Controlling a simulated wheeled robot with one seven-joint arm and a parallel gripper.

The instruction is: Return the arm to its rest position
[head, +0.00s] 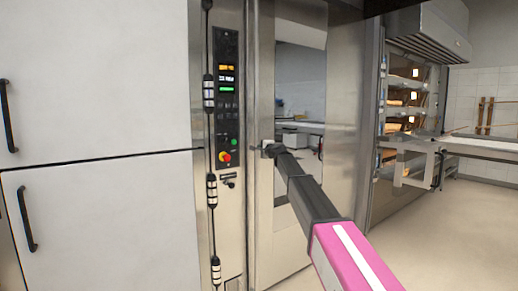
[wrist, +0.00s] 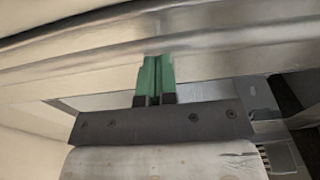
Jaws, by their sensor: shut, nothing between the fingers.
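In the wrist view, my gripper (wrist: 156,62) has two green fingers side by side, with no gap that I can make out and nothing between them. A brushed steel surface crosses behind the fingertips. I cannot tell whether they touch it. In the head view, a pink link with a white stripe, which looks like my arm, rises from the bottom right. A dark section runs from it to the steel oven door (head: 262,225), ending beside the window. The green fingers cannot be made out there.
A control panel (head: 227,90) with lit displays and a red button stands left of the door. White cabinet doors (head: 100,90) fill the left. A deck oven (head: 405,100) with glowing decks stands at the right. Bare floor (head: 450,240) lies in front of it.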

